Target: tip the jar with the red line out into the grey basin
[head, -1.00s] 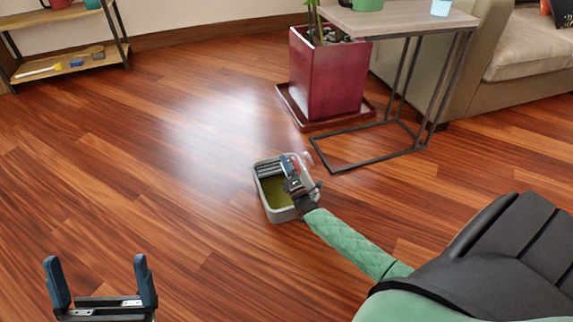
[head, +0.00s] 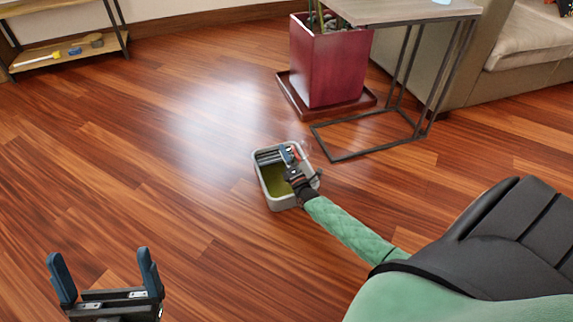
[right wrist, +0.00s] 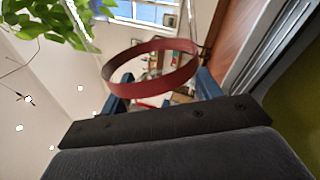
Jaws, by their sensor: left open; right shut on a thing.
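The grey basin (head: 284,203) stands on the wood floor, with yellow-green liquid (head: 277,181) in its bottom. My right gripper (head: 290,152) is over the basin's back right part, shut on the clear jar with the red line (head: 297,151). In the right wrist view the jar's red line (right wrist: 150,87) shows as a ring between the blue fingers. The clear glass is barely visible, so I cannot tell its exact tilt or what is inside. My left gripper (head: 105,275) is open and empty at the lower left, well away from the basin.
A red planter (head: 330,68) on a tray and a side table with a thin metal frame (head: 372,155) stand behind the basin. A sofa (head: 445,75) is at the back right, a low shelf (head: 65,60) at the back left. The floor left of the basin is clear.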

